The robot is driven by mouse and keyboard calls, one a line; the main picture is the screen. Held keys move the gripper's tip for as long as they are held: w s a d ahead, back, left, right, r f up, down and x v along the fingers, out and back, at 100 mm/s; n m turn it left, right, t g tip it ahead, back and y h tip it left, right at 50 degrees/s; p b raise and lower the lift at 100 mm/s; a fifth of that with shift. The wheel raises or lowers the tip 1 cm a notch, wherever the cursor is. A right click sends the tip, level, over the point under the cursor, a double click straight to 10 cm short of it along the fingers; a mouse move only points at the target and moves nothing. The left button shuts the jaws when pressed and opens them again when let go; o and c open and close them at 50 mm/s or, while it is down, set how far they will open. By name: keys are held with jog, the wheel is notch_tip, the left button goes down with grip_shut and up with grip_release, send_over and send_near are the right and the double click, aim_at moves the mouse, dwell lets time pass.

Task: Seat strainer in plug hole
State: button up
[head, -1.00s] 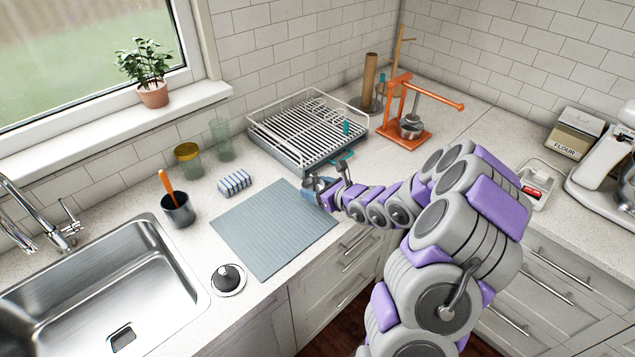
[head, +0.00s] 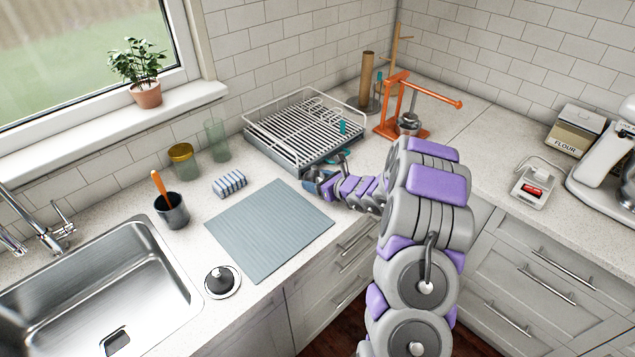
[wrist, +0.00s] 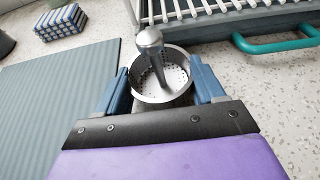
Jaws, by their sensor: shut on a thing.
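My gripper (wrist: 163,90) is shut on the strainer (wrist: 176,98), a round metal cup with small holes and an upright knob handle in its middle. The blue fingers press on both sides of its rim. In the head view my gripper (head: 314,180) is over the counter just right of the grey mat, in front of the dish rack, and the strainer is mostly hidden. The sink (head: 160,248) is at the lower left, with a dark square plug hole (head: 116,342) in its floor. A black-knobbed plug (head: 221,281) sits on the counter right of the sink.
The grey ribbed mat (head: 268,230) lies flat between gripper and sink. A dish rack (head: 303,130), striped sponge (head: 229,183), cup with orange handle (head: 172,210) and jar (head: 184,162) stand behind.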

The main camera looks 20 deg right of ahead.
jog(key=o, duration=1)
jog(key=shift+a, duration=0.3)
jog(key=shift+o, duration=0.2)
